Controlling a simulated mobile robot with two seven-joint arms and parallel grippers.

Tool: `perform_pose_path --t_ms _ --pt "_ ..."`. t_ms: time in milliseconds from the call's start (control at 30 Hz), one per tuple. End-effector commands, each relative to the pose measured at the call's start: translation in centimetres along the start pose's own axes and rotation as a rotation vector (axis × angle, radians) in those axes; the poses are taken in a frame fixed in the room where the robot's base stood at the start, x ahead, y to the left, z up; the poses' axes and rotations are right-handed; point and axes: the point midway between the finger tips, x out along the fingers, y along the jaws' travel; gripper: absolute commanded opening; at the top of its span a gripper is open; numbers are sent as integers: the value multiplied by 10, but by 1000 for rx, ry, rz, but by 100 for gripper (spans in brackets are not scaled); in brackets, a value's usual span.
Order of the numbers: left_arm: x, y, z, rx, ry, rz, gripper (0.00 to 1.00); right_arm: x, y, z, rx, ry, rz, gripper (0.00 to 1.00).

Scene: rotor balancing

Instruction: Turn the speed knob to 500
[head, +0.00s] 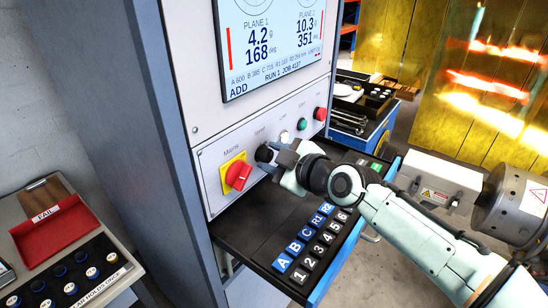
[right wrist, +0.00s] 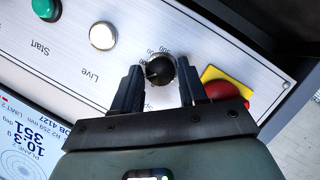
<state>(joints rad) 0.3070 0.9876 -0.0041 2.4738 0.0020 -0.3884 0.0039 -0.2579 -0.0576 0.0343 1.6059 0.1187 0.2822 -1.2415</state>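The black speed knob (right wrist: 160,70) sits on the white control panel in the right wrist view, with a printed scale around it. Its label and numbers are upside down there; one looks like 500. I cannot tell for sure which number the knob points at. In the head view the knob (head: 264,153) is partly covered by my right gripper (head: 278,155). My right gripper (right wrist: 158,78) is open, one finger on each side of the knob, with a small gap showing on both sides. My left gripper is not in view.
The red main switch on a yellow plate (head: 238,174) is left of the knob, close to one finger. A white Live button (head: 284,137), a green Start button (head: 302,124) and a red button (head: 320,114) are to the right. A drawer of labelled tiles (head: 318,238) lies below.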

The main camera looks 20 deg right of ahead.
Motion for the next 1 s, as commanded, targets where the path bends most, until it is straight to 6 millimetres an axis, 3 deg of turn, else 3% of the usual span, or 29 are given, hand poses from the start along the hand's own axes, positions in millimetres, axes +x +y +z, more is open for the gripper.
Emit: perform_pose_path --t_ms 33,100,567,1000 --pt "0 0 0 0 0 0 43 0 0 0 0 0 0 24" --pt "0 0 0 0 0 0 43 0 0 0 0 0 0 4" --pt "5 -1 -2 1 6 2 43 0 1 1 82 1 -33 4" --pt "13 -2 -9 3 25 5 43 0 4 2 426 1 -176 4"
